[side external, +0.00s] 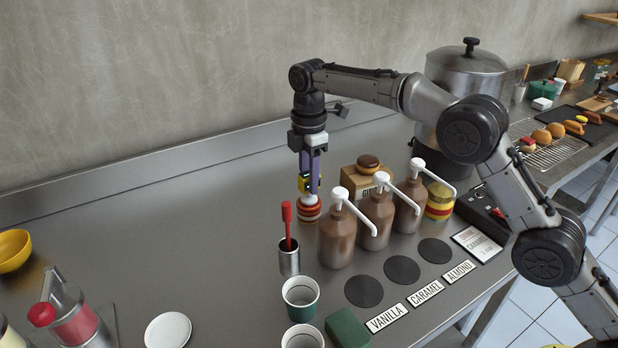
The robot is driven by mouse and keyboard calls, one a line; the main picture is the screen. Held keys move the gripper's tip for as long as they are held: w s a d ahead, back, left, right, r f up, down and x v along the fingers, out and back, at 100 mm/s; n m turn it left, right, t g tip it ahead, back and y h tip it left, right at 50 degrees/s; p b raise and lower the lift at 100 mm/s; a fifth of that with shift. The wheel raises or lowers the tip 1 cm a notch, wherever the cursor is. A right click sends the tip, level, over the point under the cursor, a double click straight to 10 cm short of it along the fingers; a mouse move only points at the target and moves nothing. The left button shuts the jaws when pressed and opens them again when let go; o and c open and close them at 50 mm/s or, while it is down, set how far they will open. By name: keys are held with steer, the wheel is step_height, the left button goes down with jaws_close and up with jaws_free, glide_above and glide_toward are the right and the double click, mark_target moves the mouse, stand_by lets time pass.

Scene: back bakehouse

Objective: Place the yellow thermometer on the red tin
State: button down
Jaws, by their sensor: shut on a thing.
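My gripper (310,190) points straight down left of the pump bottles, its purple fingers shut on the yellow thermometer (303,184). The thermometer is small and yellow with a dark patch, and the fingers partly cover it. Directly below it is a round red thing with pale bands (309,210), which looks like the red tin. I cannot tell whether the thermometer touches it or is just above it. Another tin, yellow and red (440,202), stands right of the bottles.
Brown pump bottles (337,240) stand close on the right, in front of a cardboard box (366,183) with a doughnut on top. A metal cup (289,262) with a red-handled tool stands in front.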

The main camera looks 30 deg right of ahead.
steer(key=shift+f, duration=0.25)
steer(key=c, duration=0.6)
jaws_free()
steer(key=shift+r, duration=0.1)
step_height(320, 180, up, 6)
steer(key=shift+r, duration=0.85)
